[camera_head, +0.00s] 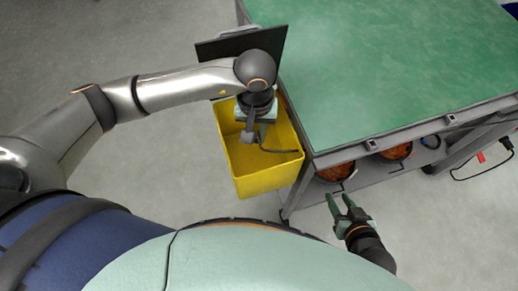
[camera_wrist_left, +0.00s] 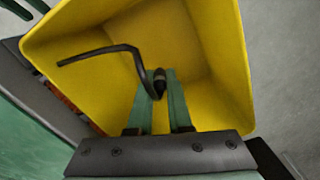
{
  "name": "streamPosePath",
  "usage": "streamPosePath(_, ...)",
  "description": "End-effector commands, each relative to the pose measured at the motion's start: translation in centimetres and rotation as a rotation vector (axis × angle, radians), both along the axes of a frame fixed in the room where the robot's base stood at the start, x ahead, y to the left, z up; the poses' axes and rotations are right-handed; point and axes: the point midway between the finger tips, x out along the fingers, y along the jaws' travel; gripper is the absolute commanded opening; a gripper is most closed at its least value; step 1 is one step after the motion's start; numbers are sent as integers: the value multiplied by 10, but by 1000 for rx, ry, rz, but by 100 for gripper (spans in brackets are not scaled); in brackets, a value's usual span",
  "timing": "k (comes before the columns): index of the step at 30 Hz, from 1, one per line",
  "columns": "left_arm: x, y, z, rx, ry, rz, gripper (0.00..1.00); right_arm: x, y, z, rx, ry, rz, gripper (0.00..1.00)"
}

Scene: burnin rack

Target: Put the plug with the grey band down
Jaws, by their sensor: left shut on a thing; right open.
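My left gripper (camera_wrist_left: 160,88) is shut on a dark plug (camera_wrist_left: 159,82), held between the tips of its green fingers. A black cable (camera_wrist_left: 100,51) runs from the plug and bends to the left. The picture is too small to make out the band's colour surely. In the head view my left gripper (camera_head: 262,132) points down over the yellow bin (camera_head: 265,181), with the cable (camera_head: 280,150) hanging out to the right within the bin's outline. The plug is hard to see there. My right gripper (camera_head: 343,204) is open and empty, to the right of the bin.
A green-topped bench (camera_head: 390,70) stands right of the bin, with a dark panel (camera_head: 222,46) at its left edge. Orange coils (camera_head: 397,151) lie on its lower shelf. A black cable with a red part (camera_head: 481,157) is at far right. The bin's visible inside looks empty.

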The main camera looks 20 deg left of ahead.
Motion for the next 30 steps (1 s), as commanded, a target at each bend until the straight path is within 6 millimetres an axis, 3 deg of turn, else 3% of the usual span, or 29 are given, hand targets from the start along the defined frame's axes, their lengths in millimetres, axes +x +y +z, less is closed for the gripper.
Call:
streamPosePath(6,-1,0,-42,1,3,-1,0,-5,-1,-6,-2,10,0,42)
streamPosePath(13,-1,0,-60,0,3,-1,0,-9,-3,-11,-6,18,0,42)
streamPosePath(18,-1,0,-85,1,5,-1,0,-9,-4,-14,-9,17,-1,42)
streamPosePath(30,0,0,-93,0,-1,-2,0,-6,-5,-17,-10,11,-3,42)
